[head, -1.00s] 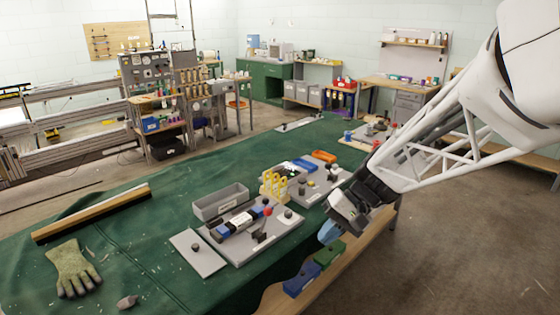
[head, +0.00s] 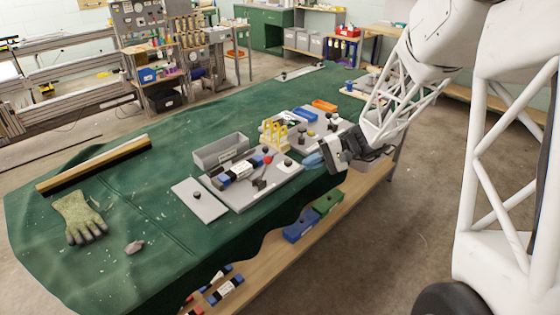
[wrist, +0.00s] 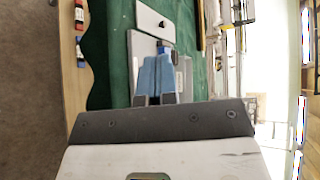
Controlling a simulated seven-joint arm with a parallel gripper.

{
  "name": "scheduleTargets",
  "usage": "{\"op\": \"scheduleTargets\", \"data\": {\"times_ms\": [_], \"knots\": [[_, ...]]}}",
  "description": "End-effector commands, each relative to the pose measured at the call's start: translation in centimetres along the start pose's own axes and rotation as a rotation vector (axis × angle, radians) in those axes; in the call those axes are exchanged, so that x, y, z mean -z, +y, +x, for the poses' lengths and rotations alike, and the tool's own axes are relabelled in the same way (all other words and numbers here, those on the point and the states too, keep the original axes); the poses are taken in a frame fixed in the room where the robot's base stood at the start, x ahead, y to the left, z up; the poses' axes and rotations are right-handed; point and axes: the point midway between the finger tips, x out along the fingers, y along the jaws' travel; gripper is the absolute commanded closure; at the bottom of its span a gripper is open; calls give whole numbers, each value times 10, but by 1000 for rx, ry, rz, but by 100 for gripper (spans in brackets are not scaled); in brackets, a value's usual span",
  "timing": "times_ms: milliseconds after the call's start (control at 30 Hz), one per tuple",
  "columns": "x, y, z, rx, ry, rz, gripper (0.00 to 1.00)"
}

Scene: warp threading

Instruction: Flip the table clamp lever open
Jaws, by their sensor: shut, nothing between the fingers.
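The table clamp sits on a grey base plate (head: 242,203) on the green-covered table. Its lever has a red ball knob (head: 267,159) on a dark arm and black mount (head: 261,183), with the knob raised. A blue, white and black block (head: 238,172) lies on the plate just left of the lever. My gripper (head: 311,161) has blue fingertips; they are close together with nothing between them. They hang to the right of the plate, apart from the lever. In the wrist view, the blue fingers (wrist: 157,78) overlap the grey plate and hide the lever.
A grey bin (head: 220,150) stands behind the plate, with a yellow rack (head: 273,134) to its right. A flat panel with a black knob (head: 198,198) lies left. A glove (head: 80,218) and brush (head: 95,165) lie farther left. Blue and green bins (head: 300,227) sit on the lower shelf.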

Motion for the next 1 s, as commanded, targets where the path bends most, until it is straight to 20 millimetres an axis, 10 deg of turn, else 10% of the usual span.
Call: {"op": "scheduleTargets", "data": {"times_ms": [1000], "knots": [[170,77,-8,506,151,-23,100]]}}
